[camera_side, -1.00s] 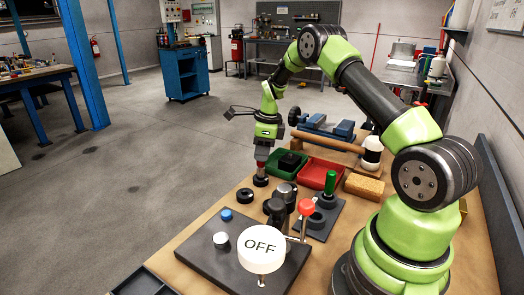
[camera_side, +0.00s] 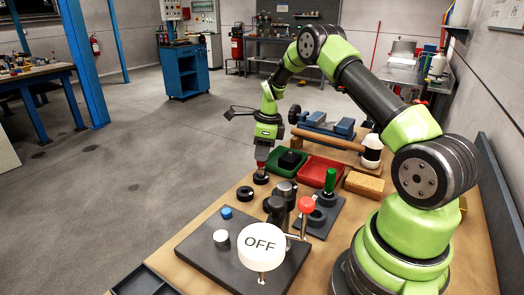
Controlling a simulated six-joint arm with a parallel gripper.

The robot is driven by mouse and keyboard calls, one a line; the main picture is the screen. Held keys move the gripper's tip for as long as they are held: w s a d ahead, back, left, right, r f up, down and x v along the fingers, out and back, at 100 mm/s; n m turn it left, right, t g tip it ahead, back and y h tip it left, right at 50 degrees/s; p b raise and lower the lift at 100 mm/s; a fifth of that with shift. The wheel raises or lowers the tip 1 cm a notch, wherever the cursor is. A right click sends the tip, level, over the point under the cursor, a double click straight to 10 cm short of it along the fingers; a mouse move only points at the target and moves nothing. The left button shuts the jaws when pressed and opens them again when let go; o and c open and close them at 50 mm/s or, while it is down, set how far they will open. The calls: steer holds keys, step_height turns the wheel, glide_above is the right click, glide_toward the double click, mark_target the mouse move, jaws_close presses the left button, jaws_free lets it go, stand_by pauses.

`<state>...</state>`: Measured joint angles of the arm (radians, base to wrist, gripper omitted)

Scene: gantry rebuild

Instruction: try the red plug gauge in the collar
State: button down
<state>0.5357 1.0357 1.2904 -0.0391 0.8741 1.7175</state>
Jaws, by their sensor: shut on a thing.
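My gripper (camera_side: 262,164) points down at the far left edge of the work table. It is shut on the red plug gauge (camera_side: 261,168), of which only a small part shows below the jaws. A black collar (camera_side: 261,179) sits on the table directly under it. The gauge's lower end meets the collar's top; how deep it sits inside is hidden. A second black ring (camera_side: 245,195) lies on the table nearer the camera and to the left.
A green tray (camera_side: 273,165) and a red tray (camera_side: 316,183) stand right of my gripper. A green-handled gauge (camera_side: 330,182) stands upright nearer the camera. A dark fixture plate (camera_side: 200,250) with a white OFF disc (camera_side: 262,262) fills the front.

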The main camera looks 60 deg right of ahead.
steer(key=shift+r, duration=3.05)
